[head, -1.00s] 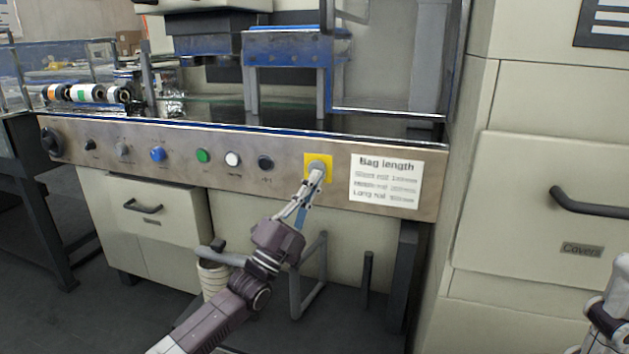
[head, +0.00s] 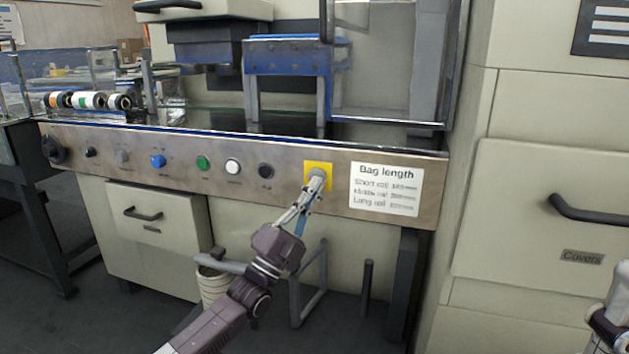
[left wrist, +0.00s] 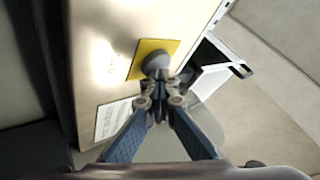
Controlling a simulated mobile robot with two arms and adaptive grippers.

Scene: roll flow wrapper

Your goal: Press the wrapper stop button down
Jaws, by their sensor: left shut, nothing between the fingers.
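The stop button (head: 317,173) is a round grey knob on a yellow square plate (head: 326,168), set in the metal front panel left of the bag length label. In the left wrist view the dark button (left wrist: 155,62) stands out from its yellow plate (left wrist: 138,68). My left gripper (head: 314,185) is shut and empty, its fingertips right at the button and covering part of it. In the left wrist view the closed fingertips (left wrist: 159,82) overlap the button's near edge. I cannot tell how far the button is pushed in. My right gripper does not show; only part of that arm is at the lower right.
The panel (head: 130,158) also carries a white button (head: 232,166), a green button (head: 203,163), a blue button (head: 158,161) and dark knobs. A bag length label (head: 385,188) is to the right. A drawer cabinet (head: 540,220) stands at the right.

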